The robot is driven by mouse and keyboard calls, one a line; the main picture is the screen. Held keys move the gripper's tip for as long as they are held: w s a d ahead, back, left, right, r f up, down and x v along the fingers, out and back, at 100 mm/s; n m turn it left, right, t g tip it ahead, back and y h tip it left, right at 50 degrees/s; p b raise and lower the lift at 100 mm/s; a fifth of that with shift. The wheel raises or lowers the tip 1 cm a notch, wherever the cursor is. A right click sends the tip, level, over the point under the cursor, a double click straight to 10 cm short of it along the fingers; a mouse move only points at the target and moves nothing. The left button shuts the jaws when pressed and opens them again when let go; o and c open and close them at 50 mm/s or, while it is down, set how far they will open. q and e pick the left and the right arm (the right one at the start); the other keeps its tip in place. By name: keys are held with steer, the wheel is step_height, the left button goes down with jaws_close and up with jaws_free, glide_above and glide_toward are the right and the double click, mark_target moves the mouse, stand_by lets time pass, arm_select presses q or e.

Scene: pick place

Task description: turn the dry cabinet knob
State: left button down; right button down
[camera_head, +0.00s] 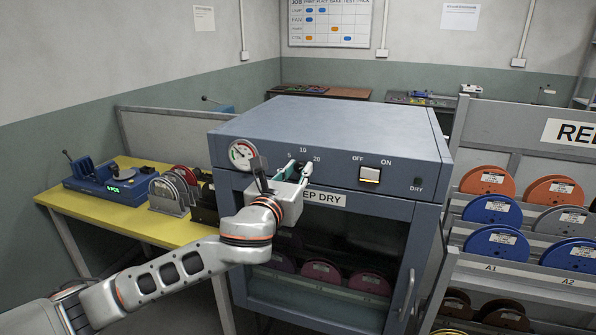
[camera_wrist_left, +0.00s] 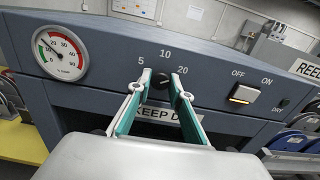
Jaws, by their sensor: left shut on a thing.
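The dry cabinet (camera_head: 345,125) is a blue-grey box with a glass door, in the middle of the head view. Its dark knob (camera_wrist_left: 160,80) sits on the front panel below the marks 5, 10 and 20. My left gripper (camera_head: 296,168) is at the panel, and in the left wrist view its two fingers (camera_wrist_left: 160,82) stand on either side of the knob, shut on it. The fingers hide part of the knob, so its pointer direction cannot be told. My right gripper is not in view.
A round gauge (camera_head: 242,154) is left of the knob, and a lit OFF/ON switch (camera_head: 369,175) is to the right. A yellow table (camera_head: 130,222) with a blue device (camera_head: 108,185) stands left. A rack of spools (camera_head: 510,185) stands close on the right.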

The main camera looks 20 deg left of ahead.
arm_select(q)
steer(key=shift+n, duration=0.3)
steer(key=n, duration=0.5)
steer(key=shift+n, duration=0.4)
steer(key=n, duration=1.1)
steer(key=shift+d+n, duration=0.1)
steer(key=shift+n, duration=0.3)
steer(key=n, duration=0.5)
steer(key=shift+r, duration=0.1)
steer(key=shift+n, duration=0.4)
steer(key=c, duration=1.8)
jaws_free()
steer(key=shift+c, duration=0.2)
